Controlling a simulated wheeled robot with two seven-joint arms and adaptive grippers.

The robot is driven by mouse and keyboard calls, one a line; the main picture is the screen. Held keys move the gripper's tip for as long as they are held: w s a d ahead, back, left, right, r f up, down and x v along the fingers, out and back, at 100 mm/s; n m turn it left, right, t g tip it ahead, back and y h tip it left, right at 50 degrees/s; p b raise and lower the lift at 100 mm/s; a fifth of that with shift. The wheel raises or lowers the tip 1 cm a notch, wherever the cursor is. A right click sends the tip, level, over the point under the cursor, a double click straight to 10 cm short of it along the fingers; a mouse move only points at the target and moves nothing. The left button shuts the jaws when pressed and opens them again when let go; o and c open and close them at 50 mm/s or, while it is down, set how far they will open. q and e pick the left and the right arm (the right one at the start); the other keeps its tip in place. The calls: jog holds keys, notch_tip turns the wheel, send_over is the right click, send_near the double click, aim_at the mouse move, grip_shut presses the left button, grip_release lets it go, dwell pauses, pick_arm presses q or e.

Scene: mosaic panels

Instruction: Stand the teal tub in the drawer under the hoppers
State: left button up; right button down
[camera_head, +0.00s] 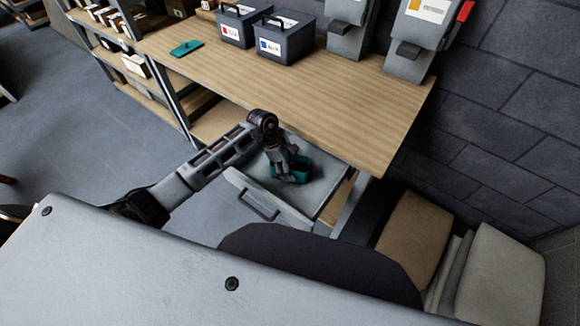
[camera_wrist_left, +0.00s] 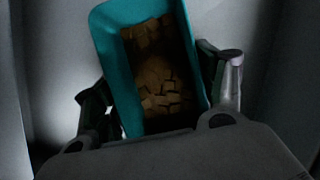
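The teal tub (camera_head: 305,168) is inside the open grey drawer (camera_head: 240,181) under the wooden worktop. In the left wrist view the tub (camera_wrist_left: 116,57) is full of small tan tiles (camera_wrist_left: 158,75). My left gripper (camera_head: 285,172) reaches down into the drawer at the tub. In the wrist view its fingers (camera_wrist_left: 157,90) lie along both side walls of the tub and appear to press on them. The tub looks about upright; its underside is hidden, so I cannot tell whether it touches the drawer floor. The grey hoppers (camera_head: 412,40) hang above the worktop's back right. My right gripper is not in view.
A flat teal piece (camera_head: 186,48) lies on the worktop (camera_head: 330,105). Two dark lidded boxes (camera_head: 284,42) stand at its back. A shelf rack (camera_head: 110,45) is at the left. Tan and pale sacks (camera_head: 415,232) stand right of the drawer, by the block wall.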

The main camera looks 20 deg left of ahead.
pick_arm(q)
jog(key=shift+o, duration=0.7)
jog(key=shift+r, duration=0.15)
jog(key=v, duration=1.2)
jog(key=shift+a, duration=0.15)
